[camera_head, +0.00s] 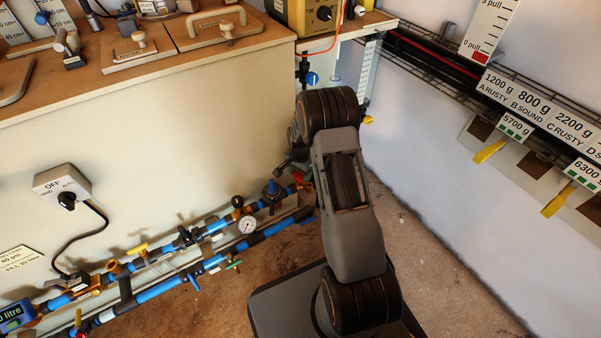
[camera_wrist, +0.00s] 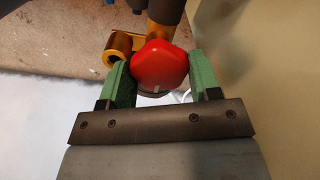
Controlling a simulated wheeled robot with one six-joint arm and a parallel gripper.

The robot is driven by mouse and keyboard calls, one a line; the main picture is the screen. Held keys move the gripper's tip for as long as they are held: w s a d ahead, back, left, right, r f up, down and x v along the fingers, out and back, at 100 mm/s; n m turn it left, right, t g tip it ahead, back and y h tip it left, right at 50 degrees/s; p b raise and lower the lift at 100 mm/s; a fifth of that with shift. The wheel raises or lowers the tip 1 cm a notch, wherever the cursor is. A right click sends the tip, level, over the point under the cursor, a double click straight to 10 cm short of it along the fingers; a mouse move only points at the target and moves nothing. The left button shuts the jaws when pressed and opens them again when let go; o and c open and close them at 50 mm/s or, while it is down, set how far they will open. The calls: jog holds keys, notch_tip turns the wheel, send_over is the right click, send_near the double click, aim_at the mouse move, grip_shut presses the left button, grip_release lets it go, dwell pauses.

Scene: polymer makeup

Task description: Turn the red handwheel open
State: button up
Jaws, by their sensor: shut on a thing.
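The red handwheel (camera_wrist: 160,67) is a rounded, lobed knob in the middle of the wrist view, on brass pipework (camera_wrist: 162,35). My gripper (camera_wrist: 160,78) has green fingers, one on each side of the handwheel, and is shut on it. A small pale mark shows on the wheel's near edge. In the head view a bit of the red handwheel (camera_head: 298,177) shows at the right end of the blue pipe run, beside my arm. My gripper is mostly hidden there behind my arm.
Blue pipes (camera_head: 165,287) with a gauge (camera_head: 247,225) and several small valves run along the bench's front panel. A switch box (camera_head: 62,181) is on that panel. A wall rail with weight labels (camera_head: 520,95) is on the right.

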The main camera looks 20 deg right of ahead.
jog(key=c, duration=0.3)
jog(key=shift+c, duration=0.2)
